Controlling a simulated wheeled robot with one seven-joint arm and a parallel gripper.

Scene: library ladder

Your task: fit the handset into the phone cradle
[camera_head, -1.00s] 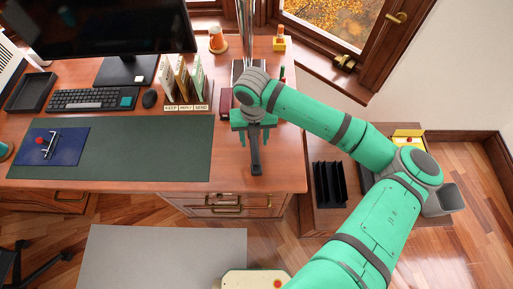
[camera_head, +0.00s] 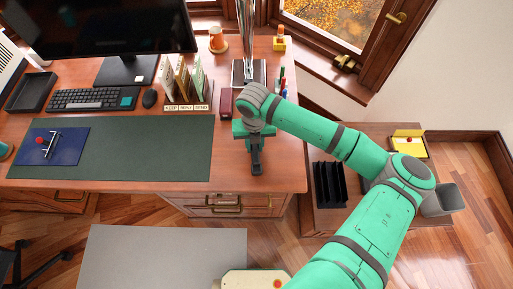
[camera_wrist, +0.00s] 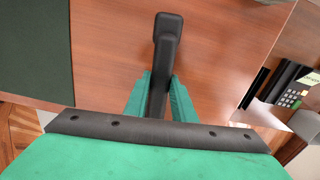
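The black handset (camera_head: 257,160) is in my gripper (camera_head: 255,135), above the right part of the wooden desk. In the wrist view, the handset (camera_wrist: 166,32) runs between the two green fingers (camera_wrist: 159,98), its thick end pointing away from the camera. The fingers sit close along both its sides. A dark device with a keypad (camera_wrist: 290,98), perhaps the phone with the cradle, shows at the right of the wrist view, partly cut off. I cannot make out the cradle in the head view, where my arm hides part of the desk.
A dark red box (camera_head: 225,102) and a card sorter (camera_head: 187,107) stand left of my gripper. The green mat (camera_head: 120,150) lies farther left. Pens (camera_head: 282,85) stand behind the arm. A black rack (camera_head: 329,185) is on the lower cabinet at right. Bare desk lies around the gripper.

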